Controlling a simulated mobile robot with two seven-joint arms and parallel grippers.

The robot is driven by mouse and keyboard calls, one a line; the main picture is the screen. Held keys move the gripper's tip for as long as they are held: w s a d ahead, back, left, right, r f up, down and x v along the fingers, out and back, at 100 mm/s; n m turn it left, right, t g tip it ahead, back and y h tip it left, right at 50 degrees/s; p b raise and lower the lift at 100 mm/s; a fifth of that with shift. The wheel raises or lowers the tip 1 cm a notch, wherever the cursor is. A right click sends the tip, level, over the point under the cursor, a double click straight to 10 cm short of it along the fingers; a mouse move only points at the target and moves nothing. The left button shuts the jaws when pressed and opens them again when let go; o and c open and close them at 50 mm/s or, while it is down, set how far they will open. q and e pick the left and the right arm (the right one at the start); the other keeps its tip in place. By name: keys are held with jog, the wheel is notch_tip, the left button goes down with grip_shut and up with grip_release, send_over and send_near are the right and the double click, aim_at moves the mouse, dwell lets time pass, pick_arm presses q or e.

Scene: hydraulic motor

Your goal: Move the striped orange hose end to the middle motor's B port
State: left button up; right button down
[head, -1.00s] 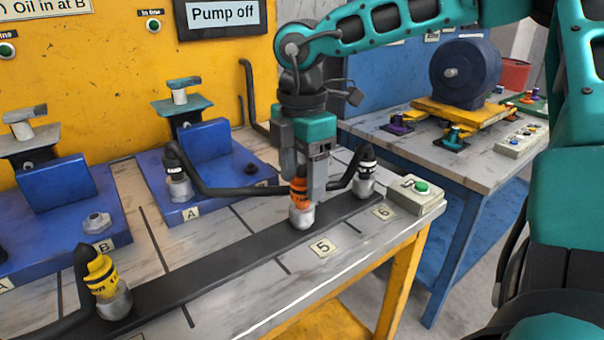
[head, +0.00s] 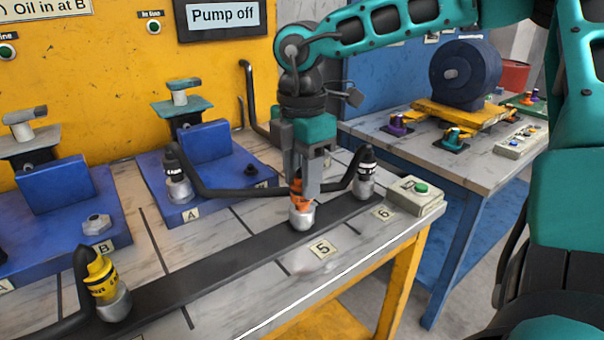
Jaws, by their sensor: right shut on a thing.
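The striped orange hose end (head: 299,203) stands upright with its pale metal tip on the dark strip by the label 5. My right gripper (head: 304,187) is shut on it from above and hides its upper part. A blue motor (head: 58,190) stands at the left with a bare metal port (head: 97,224) beside the label B (head: 106,246). Another blue motor (head: 205,141) stands to its right, with a black hose end (head: 177,176) on its port by the label A. Which of the two is the middle one I cannot tell. My left gripper is not in view.
A yellow-striped hose end (head: 104,284) stands on the dark strip (head: 210,265) at the lower left, and a black one (head: 365,173) by label 6. A green-button box (head: 418,193) sits at the table's right corner. A black hose crosses behind my right gripper.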

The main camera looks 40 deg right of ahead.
jog(key=shift+r, duration=0.2)
jog(key=shift+r+p, duration=0.65)
jog(key=shift+r, duration=0.9)
jog(key=c, duration=1.3)
grip_release()
grip_shut()
